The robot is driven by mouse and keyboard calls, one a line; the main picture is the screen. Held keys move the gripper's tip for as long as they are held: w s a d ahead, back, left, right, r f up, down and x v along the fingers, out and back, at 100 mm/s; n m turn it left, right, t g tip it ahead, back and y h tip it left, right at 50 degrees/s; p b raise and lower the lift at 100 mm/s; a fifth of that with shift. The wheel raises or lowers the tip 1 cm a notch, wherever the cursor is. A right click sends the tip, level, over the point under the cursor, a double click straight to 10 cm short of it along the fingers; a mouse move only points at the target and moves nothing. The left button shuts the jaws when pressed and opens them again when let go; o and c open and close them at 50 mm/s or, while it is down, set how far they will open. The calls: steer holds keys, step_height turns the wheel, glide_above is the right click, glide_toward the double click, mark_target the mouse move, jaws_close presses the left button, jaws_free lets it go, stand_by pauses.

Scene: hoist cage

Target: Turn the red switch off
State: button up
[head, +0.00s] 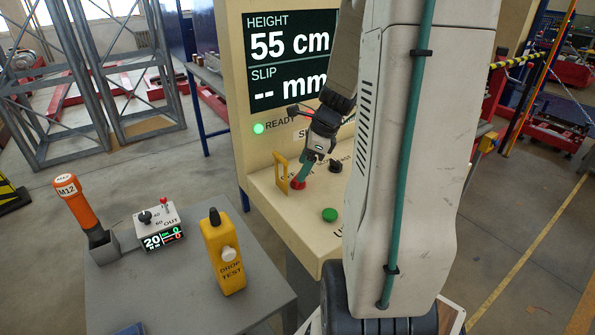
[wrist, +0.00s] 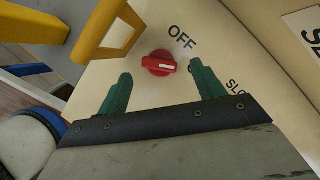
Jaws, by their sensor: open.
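The red switch (wrist: 159,63) is a round knob with a white pointer mark on a cream panel, below the printed word OFF in the wrist view. Its pointer lies roughly crosswise, toward the right of the picture. In the head view the red switch (head: 298,184) is partly covered by my gripper (head: 304,172). In the wrist view my gripper (wrist: 160,88) has its two green fingers spread, one on each side of the knob and nearer to the camera. I cannot tell whether either finger touches the knob.
A yellow guard bracket (head: 281,172) stands just left of the switch. A black knob (head: 335,166) and a green button (head: 329,214) share the panel. The display (head: 291,58) reads 55 cm. A grey table (head: 180,290) holds a yellow drop-test pendant (head: 222,255) and an orange-handled M12 tool (head: 82,208).

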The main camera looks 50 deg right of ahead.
steer(key=shift+x, duration=1.5)
steer(key=c, duration=0.9)
steer(key=shift+c, duration=0.2)
steer(key=o, duration=0.9)
steer(key=shift+o, duration=0.2)
steer(key=shift+r, duration=0.15)
steer(key=v, duration=0.7)
steer(key=shift+r, duration=0.3)
